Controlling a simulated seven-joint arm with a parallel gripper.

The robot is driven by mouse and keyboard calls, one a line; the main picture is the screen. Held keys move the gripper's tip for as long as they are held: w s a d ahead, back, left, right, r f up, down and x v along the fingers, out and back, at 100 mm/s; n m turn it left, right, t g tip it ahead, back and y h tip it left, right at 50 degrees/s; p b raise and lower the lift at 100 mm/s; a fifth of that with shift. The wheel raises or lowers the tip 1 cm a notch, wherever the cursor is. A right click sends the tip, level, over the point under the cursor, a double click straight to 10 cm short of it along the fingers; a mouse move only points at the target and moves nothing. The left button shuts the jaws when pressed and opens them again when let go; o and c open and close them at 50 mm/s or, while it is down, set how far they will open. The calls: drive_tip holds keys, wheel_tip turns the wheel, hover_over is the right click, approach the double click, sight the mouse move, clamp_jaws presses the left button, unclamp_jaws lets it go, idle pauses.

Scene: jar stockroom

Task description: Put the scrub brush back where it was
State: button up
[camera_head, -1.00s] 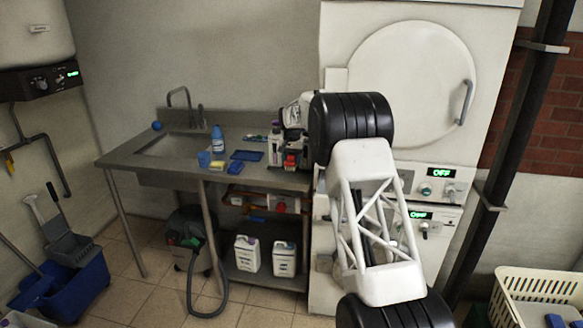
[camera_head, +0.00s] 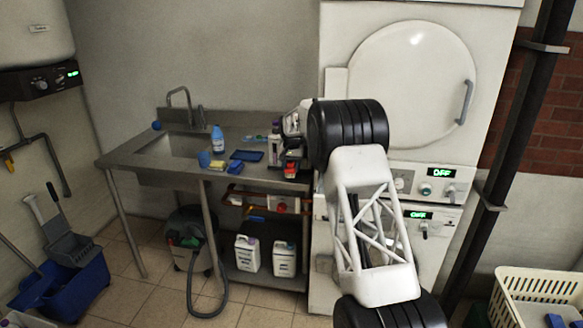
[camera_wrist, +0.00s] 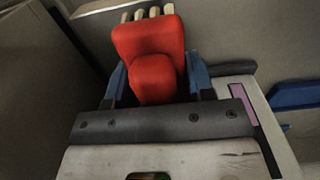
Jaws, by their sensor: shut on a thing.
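The scrub brush (camera_wrist: 150,45) has a red, rounded body and cream bristle tufts, which point to the top of the wrist view. My gripper (camera_wrist: 157,78) is shut on its red body, with a blue finger on each side. In the head view, my gripper (camera_head: 291,164) is at the right end of the steel sink counter (camera_head: 262,177), beside the white machine. A small patch of red (camera_head: 290,169) shows there at the fingers. Whether the brush touches any surface is hidden.
On the counter stand a blue bottle (camera_head: 217,139), a yellow sponge (camera_head: 217,164), a dark blue tray (camera_head: 247,155) and a blue item (camera_head: 235,167). Below, a shelf holds small items and two white jugs (camera_head: 246,254) (camera_head: 285,258). The white machine (camera_head: 335,40) closes off the right.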

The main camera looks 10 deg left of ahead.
drive_tip(key=shift+f, duration=0.55)
idle(0.4)
drive_tip(key=o, duration=0.9)
drive_tip(key=shift+r, duration=0.1)
wheel_tip(320, 180, up, 13)
idle(0.4)
idle(0.5)
